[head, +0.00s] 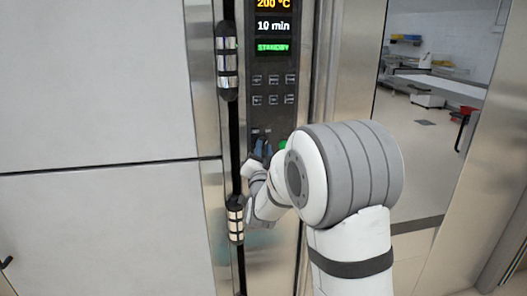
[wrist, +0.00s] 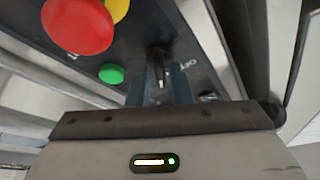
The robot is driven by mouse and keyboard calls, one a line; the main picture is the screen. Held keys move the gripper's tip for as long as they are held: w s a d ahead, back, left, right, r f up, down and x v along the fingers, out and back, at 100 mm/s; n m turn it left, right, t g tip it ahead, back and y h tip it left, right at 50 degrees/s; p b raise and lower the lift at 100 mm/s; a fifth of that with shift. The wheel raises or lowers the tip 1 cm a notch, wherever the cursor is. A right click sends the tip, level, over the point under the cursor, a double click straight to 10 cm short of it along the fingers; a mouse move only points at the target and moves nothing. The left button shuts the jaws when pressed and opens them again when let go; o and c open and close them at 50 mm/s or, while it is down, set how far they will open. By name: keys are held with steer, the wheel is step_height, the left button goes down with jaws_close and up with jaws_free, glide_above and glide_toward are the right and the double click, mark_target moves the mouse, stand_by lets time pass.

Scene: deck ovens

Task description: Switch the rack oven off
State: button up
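The rack oven's control panel (head: 272,112) stands upright. Its display (head: 273,26) reads 200 °C, 10 min and a green STANDBY. In the wrist view a dark rotary switch (wrist: 159,62) with a pale pointer mark sits on the panel, and an OFF label (wrist: 184,95) is to its right. My gripper (head: 261,146) is at the lower part of the panel. In the wrist view its two bluish fingers (wrist: 160,88) lie on either side of the switch, close against it, and look shut on it. The fingertips' exact contact is partly hidden.
A green button (wrist: 111,74), a large red button (wrist: 77,25) and a yellow part behind it sit left of the switch. The green button (head: 282,145) also shows beside my wrist. A vertical bar with hinge-like fittings (head: 228,62) runs left of the panel. A doorway opens at right.

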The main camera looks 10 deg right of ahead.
jaws_close()
steer(key=shift+f+n+b, duration=0.15)
steer(key=shift+n+b, duration=0.15)
steer(key=shift+b, duration=0.3)
steer(key=shift+d+f+n+t+y+b, duration=0.1)
steer(key=shift+f+n+t+y+b, duration=0.15)
steer(key=shift+n+y+b, duration=0.65)
steer(key=n+b, duration=0.3)
steer(key=b, duration=0.2)
steer(key=shift+d+f+t+y, duration=0.15)
steer(key=shift+t+y, duration=0.1)
steer(key=shift+y, duration=0.15)
steer(key=n+y+b, duration=0.1)
steer(key=n+b, duration=0.2)
steer(key=n+y+b, duration=0.2)
steer(key=n+b, duration=0.1)
steer(key=shift+d+r+n+y+b, duration=0.2)
steer(key=shift+n+y+b, duration=0.1)
steer(key=shift+b, duration=0.05)
steer(key=shift+d+r+n+g+y+b, duration=0.2)
steer(key=shift+n+y+b, duration=0.5)
steer(key=shift+n, duration=0.65)
steer(key=shift+a+r+n+g+y+b, duration=0.1)
steer(key=shift+n+g+y+b, duration=0.2)
steer(key=shift+n+y+b, duration=0.7)
steer(key=shift+n, duration=0.55)
steer(key=shift+o, duration=1.6)
jaws_free()
